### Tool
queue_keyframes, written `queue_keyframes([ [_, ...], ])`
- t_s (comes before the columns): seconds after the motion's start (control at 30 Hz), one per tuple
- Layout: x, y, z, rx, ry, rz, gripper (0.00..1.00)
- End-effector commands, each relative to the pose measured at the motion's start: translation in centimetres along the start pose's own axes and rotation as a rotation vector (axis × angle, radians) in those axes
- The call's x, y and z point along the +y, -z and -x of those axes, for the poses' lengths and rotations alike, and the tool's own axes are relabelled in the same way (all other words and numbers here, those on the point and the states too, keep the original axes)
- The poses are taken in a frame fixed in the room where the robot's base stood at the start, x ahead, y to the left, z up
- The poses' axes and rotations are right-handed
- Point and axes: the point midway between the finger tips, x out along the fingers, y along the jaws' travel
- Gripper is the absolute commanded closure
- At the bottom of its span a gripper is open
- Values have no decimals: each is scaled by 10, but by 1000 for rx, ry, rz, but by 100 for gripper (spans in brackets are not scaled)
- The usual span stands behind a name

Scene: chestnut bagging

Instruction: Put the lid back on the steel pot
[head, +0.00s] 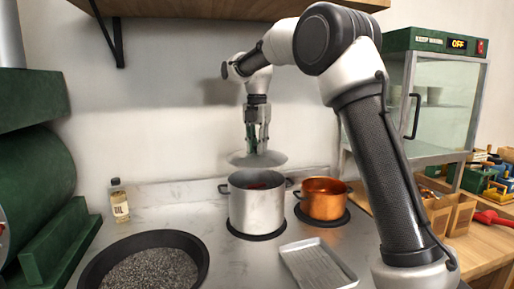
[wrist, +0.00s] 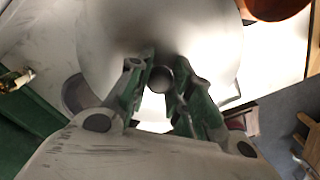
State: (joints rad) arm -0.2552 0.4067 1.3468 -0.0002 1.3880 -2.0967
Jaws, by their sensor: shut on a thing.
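The steel pot (head: 257,210) stands on a dark round burner pad near the middle of the counter in the head view. Something reddish shows inside its open top. The round metal lid (head: 240,160) hangs level a little above the pot, apart from its rim. My gripper (head: 257,148) is above the lid, pointing down and shut on the lid's knob. In the wrist view the lid (wrist: 200,50) fills the upper middle, and my gripper's green-grey fingers (wrist: 160,85) close around the dark round knob (wrist: 161,79). The pot is mostly hidden beneath the lid there.
A copper pot (head: 323,201) stands right of the steel pot. A metal tray (head: 346,274) lies in front, and a dark pan (head: 197,246) of grey grains is front left. An oil bottle (head: 119,202) stands at left, a glass-doored warmer (head: 440,100) at right. A shelf (head: 215,8) is above.

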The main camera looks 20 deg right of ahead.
Motion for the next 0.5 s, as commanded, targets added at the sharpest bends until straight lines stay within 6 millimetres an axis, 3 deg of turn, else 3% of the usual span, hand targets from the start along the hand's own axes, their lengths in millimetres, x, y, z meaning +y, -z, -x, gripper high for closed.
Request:
queue_keyframes([
  [0.17,0,0,-4,0,-1,6,100],
  [0.5,0,0,-36,0,1,5,100],
])
